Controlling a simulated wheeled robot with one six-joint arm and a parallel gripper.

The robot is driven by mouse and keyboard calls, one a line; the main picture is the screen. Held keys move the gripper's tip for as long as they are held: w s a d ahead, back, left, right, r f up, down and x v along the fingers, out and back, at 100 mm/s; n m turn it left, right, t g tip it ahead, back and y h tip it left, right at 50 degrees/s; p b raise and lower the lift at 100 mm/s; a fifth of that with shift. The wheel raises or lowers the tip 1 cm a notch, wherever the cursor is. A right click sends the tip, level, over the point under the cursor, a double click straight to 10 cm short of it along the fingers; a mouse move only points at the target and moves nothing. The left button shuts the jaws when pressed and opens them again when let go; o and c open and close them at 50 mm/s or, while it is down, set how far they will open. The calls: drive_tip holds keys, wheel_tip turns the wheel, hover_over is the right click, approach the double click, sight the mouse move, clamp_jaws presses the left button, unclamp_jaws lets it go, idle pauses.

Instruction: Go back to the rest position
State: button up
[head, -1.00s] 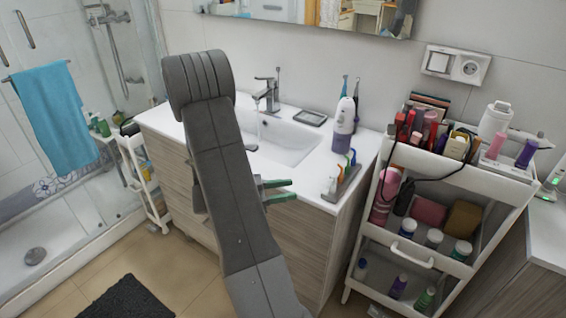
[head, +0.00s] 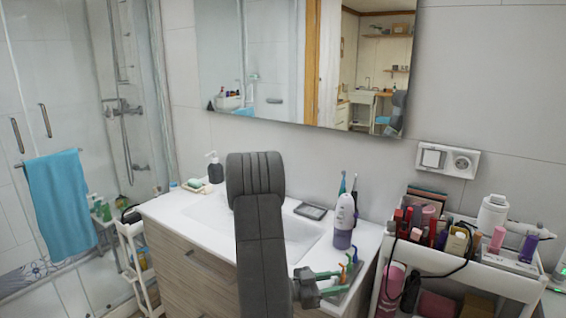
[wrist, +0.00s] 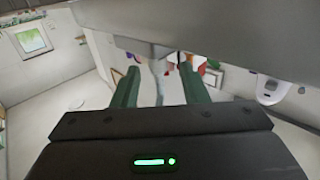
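My gripper (head: 334,282) shows in the head view at the lower middle, low in front of the right end of the washbasin counter. In the wrist view its two green fingers (wrist: 160,88) stand apart with nothing held between them. My grey arm stands upright in front of the basin (head: 300,236) and hides much of it and the tap.
A white and purple device (head: 343,222) stands on the counter, with a small holder of colourful items close behind my gripper. The cosmetics cart (head: 470,284) is to the right. A mirror (head: 300,70) hangs above. A blue towel (head: 62,200) hangs left.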

drive_tip(key=shift+a, duration=0.1)
idle(0.3)
drive_tip(key=shift+f+b, duration=0.3)
drive_tip(key=shift+b, duration=0.05)
drive_tip(key=s+a+b, duration=0.2)
drive_tip(key=s+a, duration=0.1)
drive_tip(key=a, duration=1.1)
drive_tip(key=w+d+p, duration=0.1)
drive_tip(key=d, duration=0.3)
drive_tip(key=w+d, duration=0.1)
drive_tip(key=d, duration=0.4)
drive_tip(key=w+d+p, duration=0.1)
drive_tip(key=d, duration=0.4)
drive_tip(key=shift+d+r+p, duration=0.2)
drive_tip(key=shift+d+p, duration=0.05)
drive_tip(key=shift+p, duration=0.05)
drive_tip(key=r+p, duration=0.2)
drive_tip(key=r, duration=0.1)
drive_tip(key=shift+a, duration=0.2)
drive_tip(key=shift+s+r+p, duration=0.1)
drive_tip(key=shift+r+p, duration=0.1)
drive_tip(key=shift+p, duration=0.35)
wheel_tip(320, 180, up, 5)
drive_tip(key=p, duration=0.3)
drive_tip(key=shift+p, duration=0.4)
drive_tip(key=shift+f, duration=0.1)
